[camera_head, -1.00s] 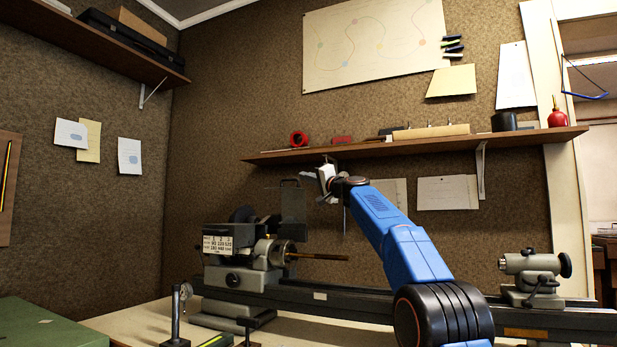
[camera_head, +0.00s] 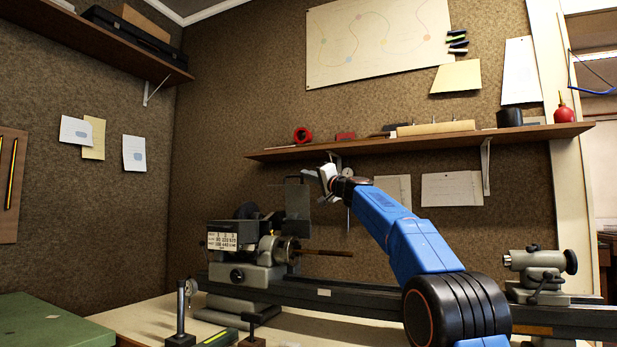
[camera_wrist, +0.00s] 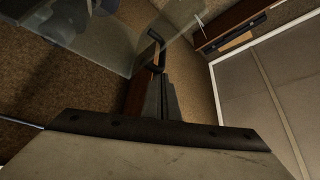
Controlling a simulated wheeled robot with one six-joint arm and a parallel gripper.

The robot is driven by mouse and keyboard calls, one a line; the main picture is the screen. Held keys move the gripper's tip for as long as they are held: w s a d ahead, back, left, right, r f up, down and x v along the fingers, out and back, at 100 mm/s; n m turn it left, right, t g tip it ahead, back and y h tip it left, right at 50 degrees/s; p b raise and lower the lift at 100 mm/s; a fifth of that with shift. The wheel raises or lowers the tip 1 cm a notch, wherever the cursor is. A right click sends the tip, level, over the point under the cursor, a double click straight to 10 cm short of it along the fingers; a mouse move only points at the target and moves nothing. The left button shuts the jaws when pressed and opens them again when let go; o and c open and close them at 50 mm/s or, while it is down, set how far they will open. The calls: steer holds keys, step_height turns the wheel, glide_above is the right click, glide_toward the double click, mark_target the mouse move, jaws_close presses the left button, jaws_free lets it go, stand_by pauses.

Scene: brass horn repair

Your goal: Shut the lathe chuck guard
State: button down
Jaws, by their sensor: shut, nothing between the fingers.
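The lathe chuck guard (camera_head: 297,208) is a grey see-through panel standing upright, raised above and behind the lathe chuck (camera_head: 283,249). A thin handle shows at its top edge. In the wrist view the clear guard panel (camera_wrist: 80,40) fills the upper left, with a dark handle-like loop close to the fingertips. My gripper (camera_head: 316,174) is beside the guard's upper right edge, with its fingers shut and empty. The fingers (camera_wrist: 158,92) also show in the wrist view. I cannot tell whether they touch the guard.
A brass-coloured rod (camera_head: 325,252) sticks out right from the chuck. The tailstock (camera_head: 540,272) stands at the right of the lathe bed. A wall shelf (camera_head: 420,141) with small items runs just above my gripper. A dial gauge stand (camera_head: 181,315) is in front of the headstock.

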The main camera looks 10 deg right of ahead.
steer(key=s+a+f+n+g+y, duration=0.3)
steer(key=s+a+f+n+y, duration=0.55)
steer(key=n, duration=0.55)
steer(key=s+f+n+g+y, duration=0.3)
steer(key=f+n+g, duration=0.6)
steer(key=f+n, duration=0.3)
steer(key=shift+s+f+n, duration=0.15)
steer(key=shift+f+n, duration=0.25)
steer(key=shift+n, duration=0.6)
steer(key=shift+f, duration=0.1)
